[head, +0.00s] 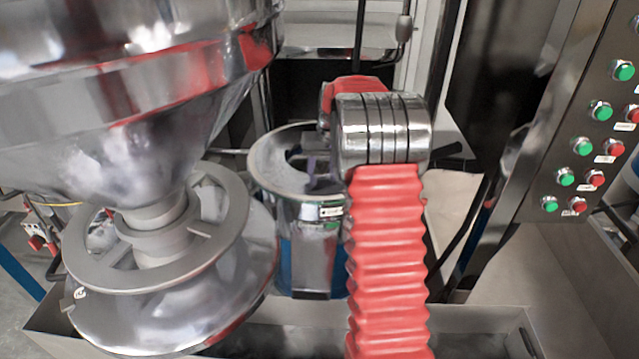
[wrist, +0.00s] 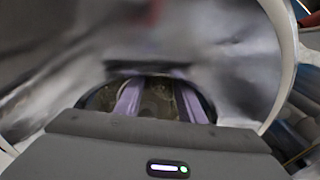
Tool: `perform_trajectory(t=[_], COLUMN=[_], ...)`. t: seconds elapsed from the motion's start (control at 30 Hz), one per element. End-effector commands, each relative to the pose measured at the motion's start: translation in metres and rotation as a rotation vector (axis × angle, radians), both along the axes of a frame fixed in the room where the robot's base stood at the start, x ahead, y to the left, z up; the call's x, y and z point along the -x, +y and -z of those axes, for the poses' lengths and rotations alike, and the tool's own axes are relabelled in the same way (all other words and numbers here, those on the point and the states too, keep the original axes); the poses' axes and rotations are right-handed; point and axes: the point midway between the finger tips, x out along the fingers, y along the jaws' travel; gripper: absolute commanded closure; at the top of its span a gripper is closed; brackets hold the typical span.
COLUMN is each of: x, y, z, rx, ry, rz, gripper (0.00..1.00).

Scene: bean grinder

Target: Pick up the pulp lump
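My gripper (wrist: 158,88) reaches down into a round metal vessel in the wrist view, its two lavender fingers apart. Between and beyond the fingers is a dull brown-grey patch (wrist: 158,103) at the vessel's opening; I cannot tell whether it is the pulp lump. No contact with the fingers is clear. In the head view the gripper (head: 322,178) shows as dark and lavender parts over the open rim of the metal vessel (head: 268,165). The inside of the vessel is mostly hidden there.
A large shiny grinder hopper (head: 130,110) with a grey ring wheel (head: 100,265) stands close on the left. A control panel (head: 580,130) with green and red buttons is on the right. A grey trough edge (head: 480,318) runs along the front.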

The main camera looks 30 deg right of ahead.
Motion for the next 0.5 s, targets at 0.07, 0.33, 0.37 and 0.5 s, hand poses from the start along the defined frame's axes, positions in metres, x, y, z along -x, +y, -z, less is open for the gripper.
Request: perform_trajectory(t=[0.07, 0.33, 0.37, 0.5], x=[0.0011, 0.0010, 0.0010, 0.0011], y=[0.0016, 0.0017, 0.0017, 0.0014], z=[0.0013, 0.0000, -0.0001, -0.0006], rx=[-0.003, -0.003, -0.003, -0.003], ry=[0.005, 0.004, 0.004, 0.004], rz=[-0.002, -0.003, -0.003, -0.002], gripper=[0.62, 0.62, 0.62, 0.73])
